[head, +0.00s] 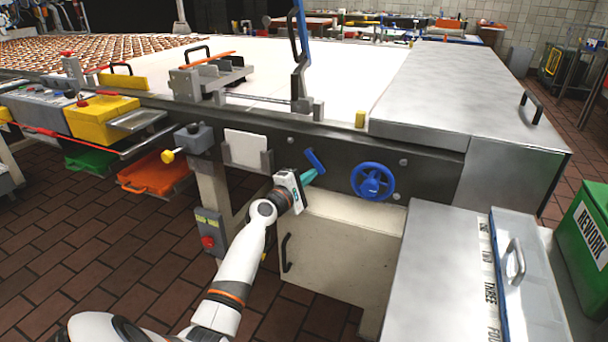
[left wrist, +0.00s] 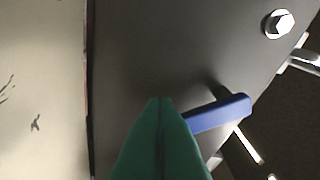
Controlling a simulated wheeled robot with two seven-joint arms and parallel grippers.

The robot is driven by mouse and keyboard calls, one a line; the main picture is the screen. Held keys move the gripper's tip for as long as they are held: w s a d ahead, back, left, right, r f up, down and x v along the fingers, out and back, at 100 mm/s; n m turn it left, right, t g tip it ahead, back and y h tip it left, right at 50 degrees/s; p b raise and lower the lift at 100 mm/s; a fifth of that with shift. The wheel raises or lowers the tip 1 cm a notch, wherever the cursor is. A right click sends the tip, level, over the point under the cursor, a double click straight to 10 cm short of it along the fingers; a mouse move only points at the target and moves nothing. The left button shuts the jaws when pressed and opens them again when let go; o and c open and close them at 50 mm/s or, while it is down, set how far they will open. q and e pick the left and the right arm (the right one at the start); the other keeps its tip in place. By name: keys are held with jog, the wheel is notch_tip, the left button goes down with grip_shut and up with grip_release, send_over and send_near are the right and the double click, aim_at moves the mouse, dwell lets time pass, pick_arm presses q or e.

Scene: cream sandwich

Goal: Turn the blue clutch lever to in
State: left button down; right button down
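The blue clutch lever (head: 316,160) is a short blue bar on the dark side panel of the long machine, tilted in the head view. In the left wrist view the blue bar (left wrist: 222,113) sticks out to the right from behind my teal fingers. My left gripper (head: 309,175) is at the lower end of the lever. In the left wrist view its fingers (left wrist: 160,102) are together with only a thin seam between them, and no lever shows between the tips. The lever's inner end is hidden by the fingers; I cannot tell whether they touch it. My right gripper is not in view.
A blue handwheel (head: 372,181) sits on the panel to the right of the lever. A white plate (head: 247,150) in a holder is to the left. A cream cabinet (head: 335,265) is below. A steel bench (head: 440,270) stands at the front right.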

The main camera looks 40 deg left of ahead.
pick_arm(q)
jog(key=shift+w+d+n, duration=0.1)
jog(key=shift+d+n, duration=0.2)
jog(key=shift+w+d+r+n, duration=0.15)
jog(key=shift+d+n, duration=0.1)
jog(key=shift+n, duration=0.45)
jog(key=shift+d+n+y, duration=0.15)
jog(key=shift+n+y, duration=0.15)
jog(key=shift+n, duration=0.6)
jog(key=shift+r+n+t, duration=0.1)
jog(key=shift+n+t, duration=0.2)
jog(key=shift+n, duration=0.2)
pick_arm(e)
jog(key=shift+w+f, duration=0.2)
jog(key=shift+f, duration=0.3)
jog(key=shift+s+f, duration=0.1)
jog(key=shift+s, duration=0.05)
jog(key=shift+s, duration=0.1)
